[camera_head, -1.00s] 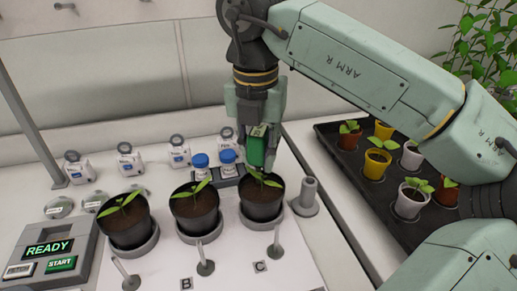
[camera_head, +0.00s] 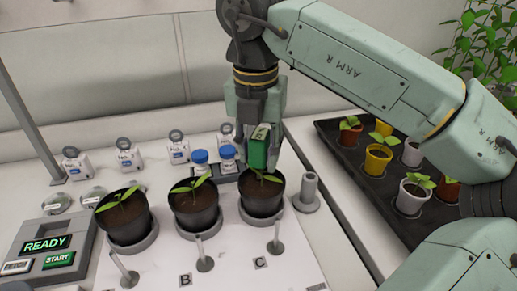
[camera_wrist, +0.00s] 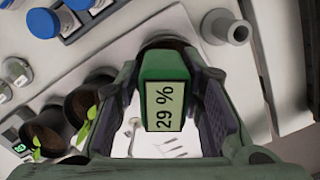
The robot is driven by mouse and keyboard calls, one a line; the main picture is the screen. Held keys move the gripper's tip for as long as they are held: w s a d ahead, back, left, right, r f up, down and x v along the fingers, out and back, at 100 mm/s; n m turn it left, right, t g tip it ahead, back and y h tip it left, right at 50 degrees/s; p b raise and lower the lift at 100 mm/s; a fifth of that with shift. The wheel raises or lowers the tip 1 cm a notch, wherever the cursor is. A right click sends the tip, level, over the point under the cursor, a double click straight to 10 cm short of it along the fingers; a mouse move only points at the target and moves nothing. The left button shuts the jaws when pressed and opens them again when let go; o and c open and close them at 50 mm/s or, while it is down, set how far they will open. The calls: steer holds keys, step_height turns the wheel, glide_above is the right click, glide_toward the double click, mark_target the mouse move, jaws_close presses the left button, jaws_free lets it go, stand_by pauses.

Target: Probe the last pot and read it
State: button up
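My gripper (camera_head: 260,136) is shut on a green probe (camera_head: 258,154), upright over the soil of the rightmost dark pot (camera_head: 262,203), beside the C label. The probe's lower end is hidden, so I cannot see how deep it sits. The middle pot (camera_head: 195,213) and left pot (camera_head: 125,223) each hold a seedling and stand in grey round holders.
A console (camera_head: 48,262) at the left shows READY above a START button. Blue-capped bottles (camera_head: 200,163) stand behind the pots. A grey post (camera_head: 308,190) stands close right of pot C. A black tray (camera_head: 345,165) of small potted plants lies further right.

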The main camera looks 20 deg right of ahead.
steer(key=shift+o, duration=1.3)
